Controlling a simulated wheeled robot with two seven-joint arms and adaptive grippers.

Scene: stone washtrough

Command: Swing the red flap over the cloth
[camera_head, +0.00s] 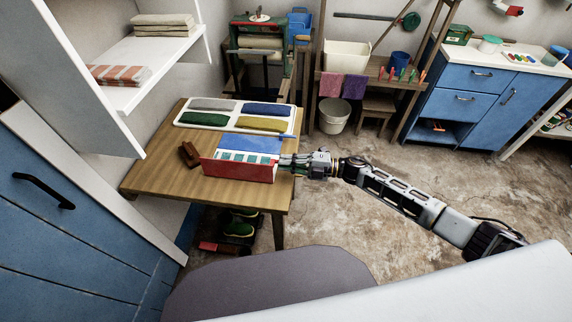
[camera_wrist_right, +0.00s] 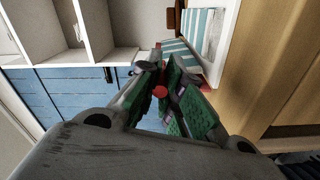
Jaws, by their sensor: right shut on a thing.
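The red flap (camera_head: 238,172) stands raised along the near side of a folding board on the wooden table, its red face toward me. Behind it lies the cloth, striped teal and white (camera_head: 243,156); the flap hides its lower part. It also shows in the right wrist view (camera_wrist_right: 186,58). A blue flap (camera_head: 262,144) is beyond the cloth. My right gripper (camera_head: 284,160) is at the right end of the red flap. In the wrist view its green-padded fingers (camera_wrist_right: 163,92) close around a small red knob, which looks like the flap's. My left gripper is out of view.
On the wooden table (camera_head: 150,178), a white tray (camera_head: 178,124) with several folded cloths lies behind the board. A dark brown wooden object (camera_head: 188,154) is to its left. A white shelf (camera_head: 135,90) overhangs the left side. The table's front strip is clear.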

